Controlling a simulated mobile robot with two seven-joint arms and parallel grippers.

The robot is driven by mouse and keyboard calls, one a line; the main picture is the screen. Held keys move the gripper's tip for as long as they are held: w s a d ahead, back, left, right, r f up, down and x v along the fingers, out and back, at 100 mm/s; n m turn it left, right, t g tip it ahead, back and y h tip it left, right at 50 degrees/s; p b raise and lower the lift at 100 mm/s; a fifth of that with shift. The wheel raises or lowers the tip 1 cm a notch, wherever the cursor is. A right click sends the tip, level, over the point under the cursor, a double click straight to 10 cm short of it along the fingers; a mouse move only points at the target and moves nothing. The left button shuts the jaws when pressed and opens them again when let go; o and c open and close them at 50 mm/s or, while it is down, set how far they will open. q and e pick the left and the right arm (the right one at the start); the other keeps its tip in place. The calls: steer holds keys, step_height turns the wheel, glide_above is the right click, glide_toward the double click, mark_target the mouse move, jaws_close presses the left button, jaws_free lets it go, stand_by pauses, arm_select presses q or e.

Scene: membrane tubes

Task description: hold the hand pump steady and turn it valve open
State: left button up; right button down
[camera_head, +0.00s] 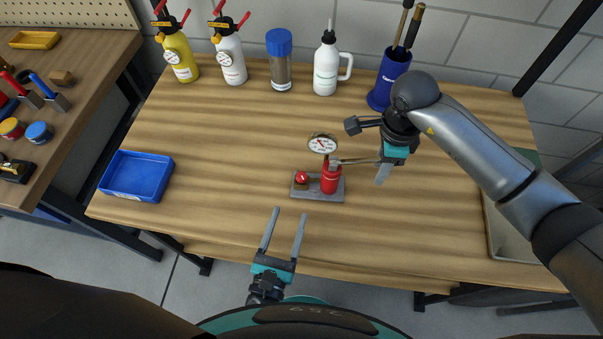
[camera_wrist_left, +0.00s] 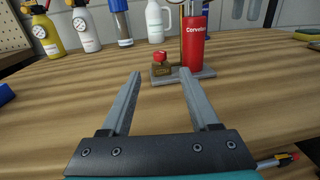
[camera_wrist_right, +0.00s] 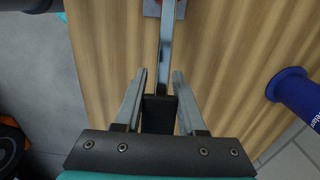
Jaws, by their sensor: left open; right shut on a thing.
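The hand pump stands upright on the table, with a red cylinder (camera_head: 329,180), a round white gauge (camera_head: 322,144) and a grey base plate (camera_head: 318,194). Its valve, a red knob (camera_head: 301,177) on a brass block, is left of the cylinder; the knob also shows in the left wrist view (camera_wrist_left: 159,57). My right gripper (camera_wrist_right: 159,75) is shut on the black grip (camera_wrist_right: 158,112) of the pump lever (camera_wrist_right: 166,50), right of the cylinder. My left gripper (camera_head: 289,212) is open and empty, in front of the pump and apart from it, its fingers pointing toward the valve side.
A blue tray (camera_head: 137,196) lies at the table's left. Yellow (camera_head: 179,57) and white (camera_head: 229,58) spray bottles, a blue-capped jar (camera_head: 279,70), a white squeeze bottle (camera_head: 326,68) and a blue tool cup (camera_head: 388,80) line the back. The table around the pump is clear.

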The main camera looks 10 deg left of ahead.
mark_target(300, 181)
arm_select(q)
steer(key=w, duration=0.4)
steer(key=w+d, duration=0.1)
steer(key=w, duration=0.6)
steer(key=shift+w+d, duration=0.3)
steer(key=shift+d, duration=0.1)
steer(key=shift+c, duration=0.2)
jaws_close()
